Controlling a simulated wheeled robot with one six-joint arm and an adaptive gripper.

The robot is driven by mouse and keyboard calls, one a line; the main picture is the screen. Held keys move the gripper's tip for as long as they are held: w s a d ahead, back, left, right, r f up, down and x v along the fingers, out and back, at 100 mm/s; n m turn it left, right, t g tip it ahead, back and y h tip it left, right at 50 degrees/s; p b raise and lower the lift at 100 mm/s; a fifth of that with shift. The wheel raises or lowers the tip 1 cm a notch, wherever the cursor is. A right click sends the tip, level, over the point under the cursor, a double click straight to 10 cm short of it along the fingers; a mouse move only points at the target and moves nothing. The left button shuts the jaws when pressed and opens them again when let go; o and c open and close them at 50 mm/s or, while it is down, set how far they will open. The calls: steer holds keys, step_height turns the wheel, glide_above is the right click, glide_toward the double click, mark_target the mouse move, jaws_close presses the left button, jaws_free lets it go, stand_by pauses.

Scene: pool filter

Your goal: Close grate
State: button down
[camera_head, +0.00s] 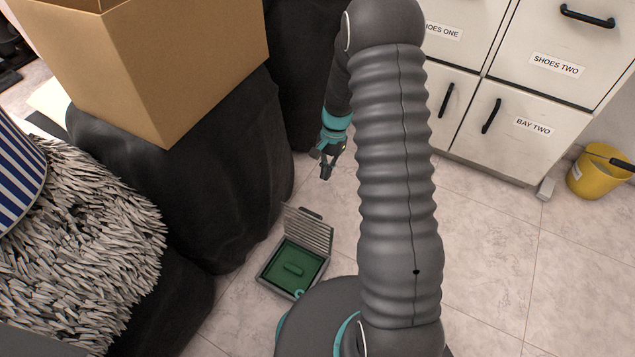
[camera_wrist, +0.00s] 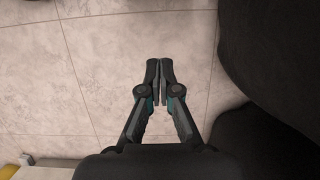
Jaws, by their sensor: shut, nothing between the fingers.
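The pool filter (camera_head: 271,272) is a small grey box with a green inside, low on the floor beside my base in the head view. Its ribbed grey grate (camera_head: 309,230) stands raised along the far edge, tilted open. My gripper (camera_head: 326,172) hangs above the tiles beyond the filter, apart from the grate. In the wrist view my gripper (camera_wrist: 159,72) is shut and empty, with bare floor behind its fingertips. The filter does not show in the wrist view.
Black draped furniture (camera_head: 230,180) stands close left of the filter, with a cardboard box (camera_head: 160,60) on top. White cabinets (camera_head: 520,95) stand at the back right, and a yellow bucket (camera_head: 592,178) is at the far right. Tiled floor (camera_head: 490,240) is clear on the right.

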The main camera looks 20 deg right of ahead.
mark_target(309, 227)
steer(key=s+a+f+b, duration=0.1)
steer(key=s+a+f, duration=0.3)
steer(key=f, duration=0.4)
steer(key=shift+s+a+f, duration=0.15)
steer(key=shift+s+a, duration=0.15)
steer(key=shift+a, duration=0.05)
